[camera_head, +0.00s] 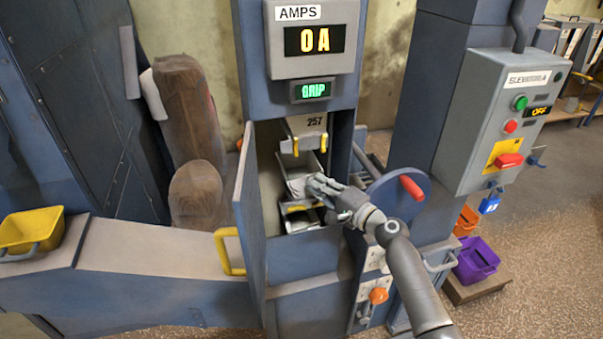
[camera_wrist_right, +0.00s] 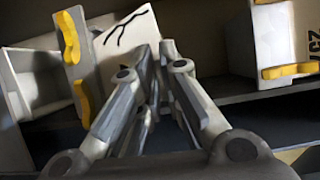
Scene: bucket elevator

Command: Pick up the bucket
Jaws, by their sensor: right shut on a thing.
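Inside the open elevator housing, pale grey buckets hang one above another. The upper bucket (camera_head: 306,126), marked 257, has yellow clips and also shows at the right of the wrist view (camera_wrist_right: 280,38). The middle bucket (camera_head: 294,168) is beside my right gripper (camera_head: 318,188). In the right wrist view, a pale bucket with a black crack (camera_wrist_right: 125,38) and yellow clips is at my right gripper's fingertips (camera_wrist_right: 158,52). The fingers are close together on its edge; the exact contact is partly hidden. A lower bucket (camera_head: 301,222) shows below. My left gripper is out of view.
The housing door (camera_head: 246,215) with its yellow handle (camera_head: 229,252) stands open at the left. A handwheel (camera_head: 398,195) with a red grip is close to my right arm. A purple bin (camera_head: 476,260) and a yellow bucket (camera_head: 30,230) stand apart. The panel reads OFF.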

